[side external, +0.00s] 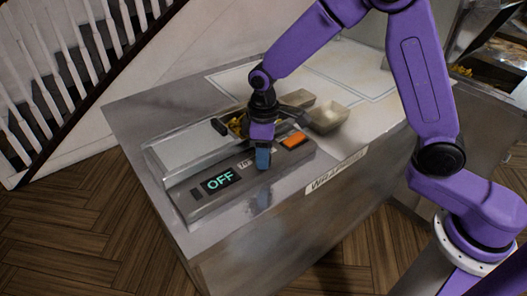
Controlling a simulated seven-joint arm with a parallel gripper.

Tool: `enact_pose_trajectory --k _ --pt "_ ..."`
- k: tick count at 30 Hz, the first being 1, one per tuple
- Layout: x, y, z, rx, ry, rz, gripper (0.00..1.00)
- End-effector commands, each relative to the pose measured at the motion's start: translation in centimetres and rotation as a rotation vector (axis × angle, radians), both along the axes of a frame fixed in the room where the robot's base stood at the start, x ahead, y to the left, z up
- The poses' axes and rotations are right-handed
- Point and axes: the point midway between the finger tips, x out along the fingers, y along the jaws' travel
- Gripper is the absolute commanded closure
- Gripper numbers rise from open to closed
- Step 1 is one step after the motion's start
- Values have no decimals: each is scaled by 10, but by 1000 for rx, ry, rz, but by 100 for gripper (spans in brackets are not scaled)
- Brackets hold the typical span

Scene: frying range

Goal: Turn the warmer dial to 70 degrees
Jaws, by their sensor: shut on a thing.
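The warmer (175,160) is a grey metal unit on the counter with a sloped front panel. Its display (220,181) reads OFF in teal. My gripper (263,163) points down at the middle of this panel, between the display and an orange button (294,140). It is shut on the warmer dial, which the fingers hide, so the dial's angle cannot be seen. A small label (244,163) is partly visible just left of the fingers.
Two small metal scoops or trays (328,116) and some yellowish food (236,124) lie behind my gripper. A label plate (337,168) is on the counter's front edge. The counter top (150,110) at the back left is clear. A white railing stands beyond.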

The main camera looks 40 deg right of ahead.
Motion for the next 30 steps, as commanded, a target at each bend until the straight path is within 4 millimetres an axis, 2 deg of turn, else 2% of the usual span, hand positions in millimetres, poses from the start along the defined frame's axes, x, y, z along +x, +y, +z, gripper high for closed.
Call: enact_pose_trajectory --k 8,9,11,19,23,26,30 --pt "0 0 1 -1 -2 5 88" --pt "0 0 1 0 -3 5 48" --pt "0 0 1 0 -3 5 32" --pt "0 0 1 0 -1 3 32" --pt "1 0 7 1 -4 2 32" --pt "1 1 19 1 -6 2 32" --pt "2 1 46 4 -8 2 32"
